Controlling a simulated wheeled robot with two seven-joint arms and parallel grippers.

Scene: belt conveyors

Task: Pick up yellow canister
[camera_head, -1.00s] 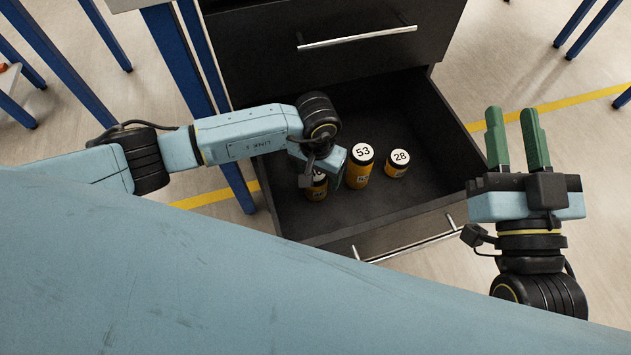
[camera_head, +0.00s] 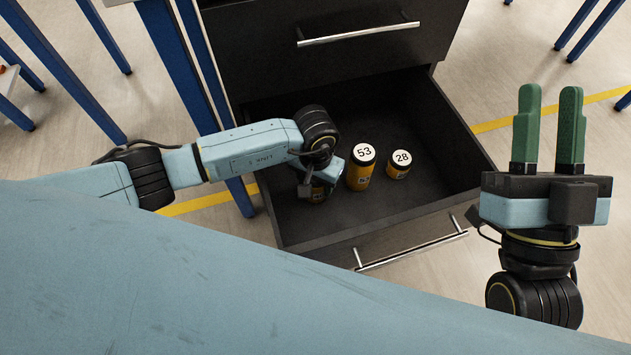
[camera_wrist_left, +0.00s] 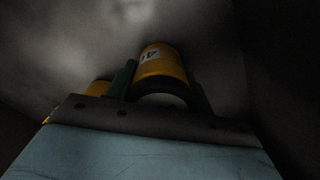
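Three yellow canisters with black bands stand in the open drawer (camera_head: 430,190). The canister marked 53 (camera_head: 360,173) is in the middle and the one marked 28 (camera_head: 399,168) is to its right. The left canister (camera_head: 318,193) is mostly hidden under my left gripper (camera_head: 322,178), which points down into the drawer. In the left wrist view, a yellow canister (camera_wrist_left: 160,66) lies between the two green fingers, which stand apart; contact is unclear. Another yellow canister (camera_wrist_left: 98,88) shows partly beside the left finger. My right gripper (camera_head: 548,125) is open and empty, right of the drawer.
A closed drawer with a silver handle (camera_head: 358,34) is above, and another handle (camera_head: 412,250) is in front. Blue table legs (camera_head: 180,70) stand to the left. The drawer's right side is bare.

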